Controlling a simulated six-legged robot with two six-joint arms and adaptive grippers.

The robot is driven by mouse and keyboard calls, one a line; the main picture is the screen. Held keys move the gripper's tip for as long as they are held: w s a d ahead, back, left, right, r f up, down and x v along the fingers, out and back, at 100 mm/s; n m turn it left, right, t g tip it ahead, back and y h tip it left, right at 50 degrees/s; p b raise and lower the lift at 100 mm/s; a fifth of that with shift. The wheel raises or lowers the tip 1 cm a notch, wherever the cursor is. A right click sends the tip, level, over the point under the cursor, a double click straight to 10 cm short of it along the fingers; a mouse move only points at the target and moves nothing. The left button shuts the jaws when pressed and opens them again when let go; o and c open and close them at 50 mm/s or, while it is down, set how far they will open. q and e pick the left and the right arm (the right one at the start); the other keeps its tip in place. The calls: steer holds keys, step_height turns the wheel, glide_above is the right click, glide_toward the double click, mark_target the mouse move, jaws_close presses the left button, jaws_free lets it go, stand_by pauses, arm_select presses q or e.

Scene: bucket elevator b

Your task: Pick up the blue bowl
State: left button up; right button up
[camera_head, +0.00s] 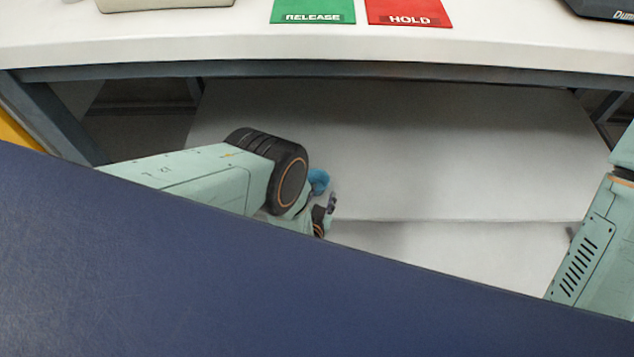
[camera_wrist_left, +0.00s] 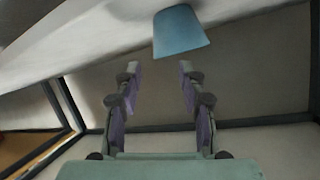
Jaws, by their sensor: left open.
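The blue bowl (camera_wrist_left: 180,32) is at the top of the left wrist view, just beyond my fingertips and a little right of the middle between them. In the head view only a small blue part of it (camera_head: 319,180) shows behind my left wrist. My left gripper (camera_wrist_left: 160,68) is open, with its two fingers apart and nothing between them. In the head view the left gripper (camera_head: 329,207) is mostly hidden behind its own arm and a dark blue surface. My right arm shows at the right edge, but its gripper is not in view.
A white counter (camera_head: 200,48) crosses the top, with a green RELEASE card (camera_head: 313,11) and a red HOLD card (camera_head: 408,12). A pale lower shelf (camera_head: 430,150) lies beneath it, largely bare. A large dark blue surface (camera_head: 150,270) fills the foreground and blocks the view.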

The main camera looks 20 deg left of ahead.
mark_target(327, 180)
arm_select(q)
steer(key=b+x, duration=0.1)
steer(key=x, duration=0.1)
steer(key=b+x, duration=0.2)
steer(key=x, duration=0.1)
steer(key=shift+f, duration=0.25)
steer(key=shift+w+a+f, duration=0.1)
steer(key=shift+w, duration=0.5)
jaws_close()
